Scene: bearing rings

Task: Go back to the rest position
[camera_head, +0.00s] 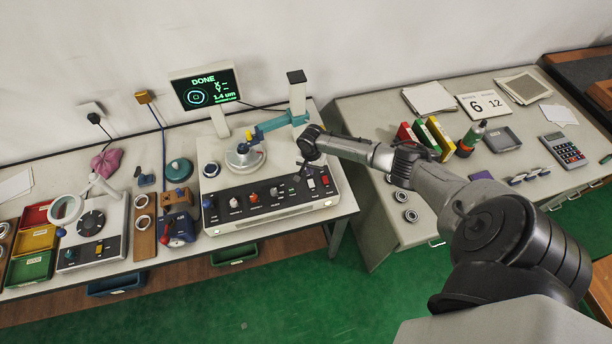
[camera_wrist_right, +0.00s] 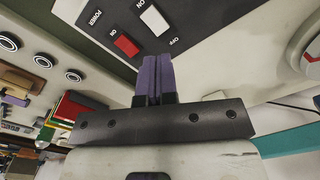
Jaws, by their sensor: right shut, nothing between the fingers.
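My right arm reaches in from the right in the camera_head view. Its gripper (camera_head: 301,171) is over the right part of the control panel of the measuring machine (camera_head: 270,207). In the right wrist view the purple fingers (camera_wrist_right: 155,78) are shut together with nothing between them. They point toward the panel near a red power switch (camera_wrist_right: 127,45) and a white one (camera_wrist_right: 154,20). I cannot tell whether the fingertips touch the panel. My left gripper is not in view.
A screen (camera_head: 206,89) behind the machine reads DONE and 1.4 um. A teal arm (camera_head: 283,121) extends from a post over the round stage (camera_head: 244,158). A magnifier stand (camera_head: 92,225) and coloured bins (camera_head: 34,241) are at left. Bearing rings (camera_head: 401,196) lie on the right table.

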